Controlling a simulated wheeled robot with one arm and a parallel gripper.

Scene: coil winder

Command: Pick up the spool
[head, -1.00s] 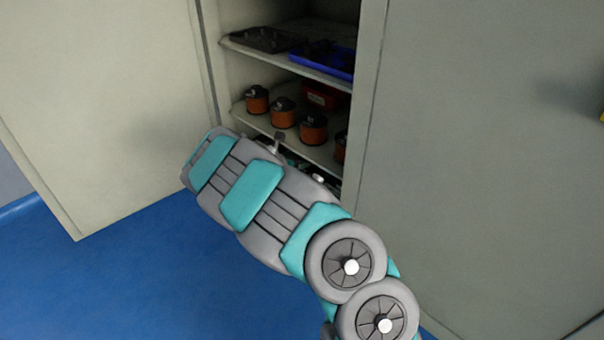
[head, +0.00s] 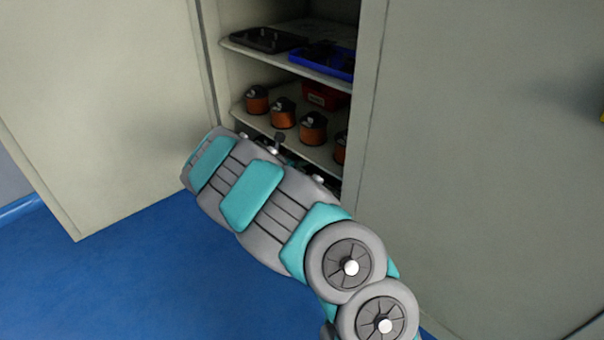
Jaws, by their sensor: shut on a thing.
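Several orange-brown copper spools with dark tops stand upright in a row on the middle shelf of the open cabinet. They are a far left spool (head: 256,101), one beside it (head: 283,114), a third (head: 313,129), and one at the right partly cut off by the cabinet's front edge (head: 340,150). My grey and teal arm reaches up to the cabinet opening just below this shelf. My gripper is not visible; the arm hides that area. I cannot tell which spool, if any, it holds. Small dark and pale parts show just above the arm, too unclear to name.
The upper shelf holds a black tray (head: 268,40) and a blue tray (head: 325,59). A red bin (head: 322,96) stands behind the spools. The open left door (head: 95,110) and the right cabinet panel (head: 490,150) flank the opening. The blue floor (head: 130,280) is clear at lower left.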

